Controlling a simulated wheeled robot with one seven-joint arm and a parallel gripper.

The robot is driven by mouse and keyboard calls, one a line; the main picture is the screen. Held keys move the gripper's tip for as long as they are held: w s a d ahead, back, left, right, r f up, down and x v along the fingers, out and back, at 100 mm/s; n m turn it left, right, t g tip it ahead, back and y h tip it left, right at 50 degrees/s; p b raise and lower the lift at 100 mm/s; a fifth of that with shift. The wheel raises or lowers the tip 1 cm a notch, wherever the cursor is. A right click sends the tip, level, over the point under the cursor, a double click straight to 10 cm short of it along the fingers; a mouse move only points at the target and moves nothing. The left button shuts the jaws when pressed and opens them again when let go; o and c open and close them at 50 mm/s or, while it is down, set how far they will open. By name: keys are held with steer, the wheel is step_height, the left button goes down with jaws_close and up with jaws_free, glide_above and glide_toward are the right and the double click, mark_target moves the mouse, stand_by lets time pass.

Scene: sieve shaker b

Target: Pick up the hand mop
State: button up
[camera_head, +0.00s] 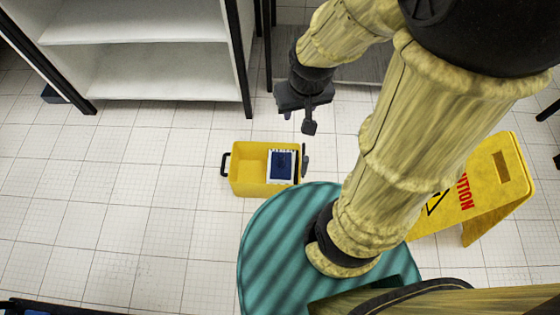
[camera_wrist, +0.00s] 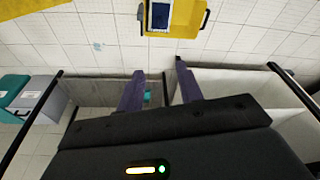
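A yellow bucket (camera_head: 240,172) stands on the tiled floor in the head view. A dark blue and white flat item (camera_head: 283,165) sits in its right part; it may be the hand mop, but I cannot tell for sure. The bucket (camera_wrist: 186,18) and the blue and white item (camera_wrist: 159,15) also show at the top of the wrist view. My gripper (camera_head: 299,122) is above and behind the bucket in the head view, apart from it. In the wrist view my gripper (camera_wrist: 159,67) has its two fingers spread with nothing between them.
A white shelf unit (camera_head: 150,28) with black posts stands at the back left. A yellow caution sign (camera_head: 500,180) stands at the right. A teal and grey box (camera_wrist: 40,95) shows at the left of the wrist view. The floor left of the bucket is clear.

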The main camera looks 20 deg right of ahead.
steer(key=shift+o, duration=0.6)
steer(key=shift+s, duration=0.3)
steer(key=shift+o, duration=1.3)
steer(key=w+f+m+g+b, duration=0.1)
steer(key=w+f+m, duration=0.3)
steer(key=f+m, duration=0.6)
steer(key=w+f+m+b, duration=0.3)
steer(key=w+f+m, duration=0.2)
steer(key=f+m, duration=0.5)
steer(key=w+f+m+g+b, duration=0.1)
steer(key=w+f+m, duration=0.4)
steer(key=f+m, duration=0.5)
steer(key=shift+w+d+f+m+g+b, duration=0.2)
steer(key=shift+f+m+g+b, duration=0.1)
steer(key=shift+f+b, duration=0.45)
steer(key=shift+f, duration=0.15)
